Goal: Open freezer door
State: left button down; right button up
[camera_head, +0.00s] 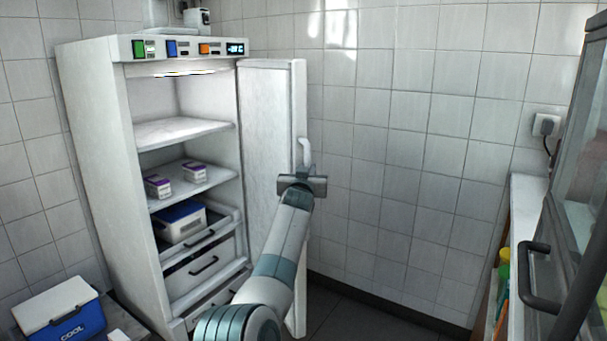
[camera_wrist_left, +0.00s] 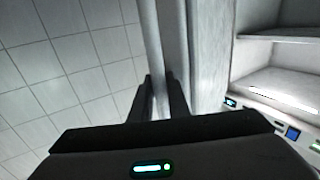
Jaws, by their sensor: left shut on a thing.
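The white freezer (camera_head: 100,130) stands at the left in the head view, with its door (camera_head: 268,135) swung wide open to the right. The inside shelves show. A white vertical handle (camera_head: 305,150) is on the door's outer side. My left gripper (camera_head: 304,172) is at the lower part of this handle. In the left wrist view its two fingers (camera_wrist_left: 160,98) are shut around the handle bar (camera_wrist_left: 152,45). The door (camera_wrist_left: 205,50) shows beside it there. My right gripper is not in view.
Inside are purple-white boxes (camera_head: 158,186), a blue-white case (camera_head: 180,222) and drawers. A blue cooler box (camera_head: 62,312) stands at lower left. A glass-fronted cabinet with a dark handle (camera_head: 535,275) is at right. Tiled wall (camera_head: 410,150) lies behind the door.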

pick_arm(q)
jog(key=shift+d, duration=0.2)
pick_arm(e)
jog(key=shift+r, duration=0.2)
pick_arm(q)
jog(key=c, duration=1.9)
grip_release()
jog(key=shift+f, duration=0.1)
jog(key=shift+o, duration=1.1)
jog(key=shift+s+d, duration=0.1)
jog(key=shift+s, duration=0.05)
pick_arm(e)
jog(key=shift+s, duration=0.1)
